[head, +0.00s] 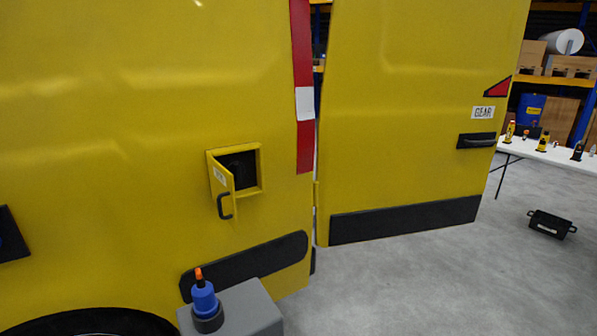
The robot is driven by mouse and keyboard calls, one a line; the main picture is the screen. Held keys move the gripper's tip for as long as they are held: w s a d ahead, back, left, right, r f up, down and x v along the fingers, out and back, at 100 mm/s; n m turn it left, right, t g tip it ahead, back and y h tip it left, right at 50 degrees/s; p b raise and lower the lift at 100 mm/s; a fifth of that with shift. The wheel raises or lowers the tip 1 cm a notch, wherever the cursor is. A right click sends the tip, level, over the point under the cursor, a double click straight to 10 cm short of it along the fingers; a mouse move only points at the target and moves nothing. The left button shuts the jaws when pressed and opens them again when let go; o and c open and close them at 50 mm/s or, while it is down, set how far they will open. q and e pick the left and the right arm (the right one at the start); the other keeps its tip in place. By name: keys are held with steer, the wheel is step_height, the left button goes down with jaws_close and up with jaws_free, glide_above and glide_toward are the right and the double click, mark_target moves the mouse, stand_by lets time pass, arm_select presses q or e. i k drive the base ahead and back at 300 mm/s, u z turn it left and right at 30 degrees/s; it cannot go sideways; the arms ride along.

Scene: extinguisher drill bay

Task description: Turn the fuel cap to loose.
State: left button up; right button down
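A small yellow fuel flap (221,186) with a white label and a black handle stands open on the side of the yellow vehicle. Behind it is a square recess with a yellow frame (261,168). Inside the recess a dark round shape, likely the fuel cap (238,168), shows faintly; the flap hides part of it. I cannot tell how the cap is turned. Neither of my grippers shows in the head view.
A blue bottle (204,300) with an orange tip stands in a dark holder on a grey block (250,307) below the flap. The vehicle's rear door (405,120) stands open to the right. A black case (551,224) lies on clear grey floor near a white table (560,155).

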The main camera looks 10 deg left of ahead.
mark_target(236, 168)
steer(key=z, duration=0.6)
steer(key=k, duration=0.65)
steer(key=z, duration=0.8)
steer(key=i, duration=1.4)
steer(key=u, duration=1.25)
steer(key=i, duration=0.4)
steer(key=u, duration=0.35)
